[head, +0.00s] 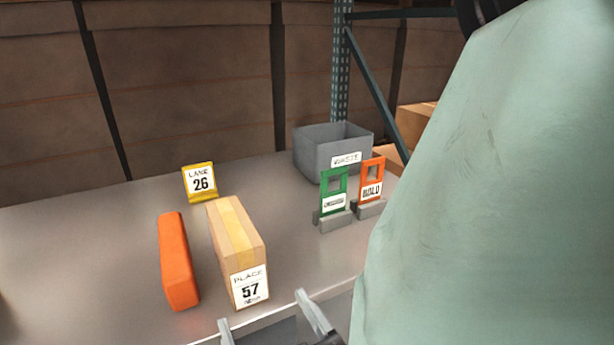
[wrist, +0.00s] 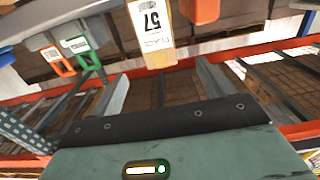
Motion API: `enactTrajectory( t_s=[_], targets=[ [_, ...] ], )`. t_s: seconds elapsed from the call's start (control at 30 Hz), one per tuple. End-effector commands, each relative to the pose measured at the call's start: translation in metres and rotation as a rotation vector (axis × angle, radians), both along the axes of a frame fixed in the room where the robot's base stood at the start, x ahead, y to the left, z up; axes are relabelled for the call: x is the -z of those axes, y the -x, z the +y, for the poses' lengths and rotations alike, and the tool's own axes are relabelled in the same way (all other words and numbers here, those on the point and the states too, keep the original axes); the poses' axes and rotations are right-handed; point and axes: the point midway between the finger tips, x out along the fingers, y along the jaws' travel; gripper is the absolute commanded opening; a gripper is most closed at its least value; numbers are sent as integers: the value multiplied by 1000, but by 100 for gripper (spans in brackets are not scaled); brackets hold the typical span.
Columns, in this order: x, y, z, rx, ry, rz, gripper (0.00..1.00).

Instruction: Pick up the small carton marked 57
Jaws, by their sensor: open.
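The small carton (head: 236,240) marked 57 is a tan box with a yellow tape strip and a white label on its near end. It stands on the grey shelf top close to the front edge. In the wrist view the carton (wrist: 156,52) shows at the top centre, its label upside down. My gripper (head: 268,312) is at the bottom of the head view, in front of the shelf edge and just short of the carton. Its two fingers are apart with nothing between them. In the wrist view my gripper (wrist: 160,90) has its fingers to either side below the carton, not around it.
An orange block (head: 178,262) lies close to the left of the carton. A yellow lane 26 sign (head: 200,182) stands behind. Green (head: 333,195) and orange (head: 371,185) sign holders and a grey waste bin (head: 312,152) are to the right. The shelf's left (head: 80,250) is mostly clear.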

Motion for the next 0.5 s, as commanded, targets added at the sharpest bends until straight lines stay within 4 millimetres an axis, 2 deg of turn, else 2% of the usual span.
enactTrajectory(
  t_s=[0.3,0.5],
  targets=[
    [-1,-56,33,3,-1,0,80],
    [-1,-79,48,0,0,0,80]
  ],
)
